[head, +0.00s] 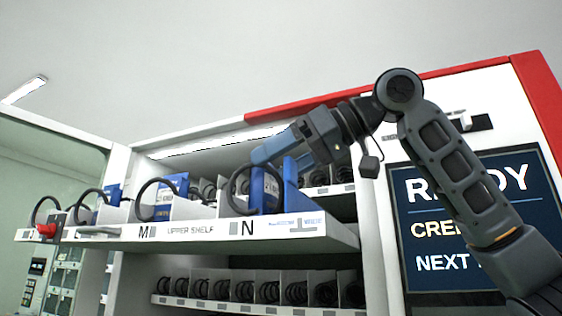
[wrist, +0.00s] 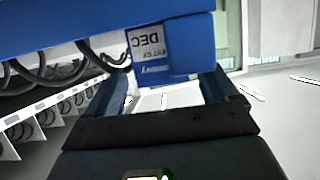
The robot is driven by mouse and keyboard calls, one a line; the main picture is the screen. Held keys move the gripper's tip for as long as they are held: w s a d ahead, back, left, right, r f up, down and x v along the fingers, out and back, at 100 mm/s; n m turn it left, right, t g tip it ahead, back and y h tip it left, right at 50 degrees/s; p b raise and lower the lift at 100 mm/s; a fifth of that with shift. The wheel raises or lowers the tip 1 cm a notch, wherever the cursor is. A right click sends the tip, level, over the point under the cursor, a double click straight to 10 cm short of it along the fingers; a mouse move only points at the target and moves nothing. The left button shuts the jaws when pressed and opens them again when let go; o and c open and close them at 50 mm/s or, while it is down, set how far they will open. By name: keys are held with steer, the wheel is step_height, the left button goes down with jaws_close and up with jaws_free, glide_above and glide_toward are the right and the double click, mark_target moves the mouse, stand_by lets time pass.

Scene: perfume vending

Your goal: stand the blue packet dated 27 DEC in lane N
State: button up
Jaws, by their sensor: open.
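A blue packet (head: 257,188) with a pale label stands upright in lane N (head: 248,228), behind the lane's black coil. It also shows in the wrist view (wrist: 190,48), where the label reads DEC; the day number is not clear. My gripper (head: 264,152) is just above and behind the packet, fingers pointing left. In the wrist view my gripper (wrist: 168,88) has its two dark fingers apart, with the packet beyond the tips. I cannot tell whether they touch it.
Lane M (head: 143,232) holds another blue packet (head: 172,190) behind a coil, with more packets farther left. The extended upper shelf (head: 190,234) has a raised front lip. A lower shelf of coils (head: 255,292) lies beneath. The machine's display panel (head: 420,195) is at right.

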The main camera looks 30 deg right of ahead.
steer(key=shift+r, duration=0.15)
steer(key=b+v, duration=0.2)
steer(key=v, duration=1)
steer(key=shift+b, duration=0.4)
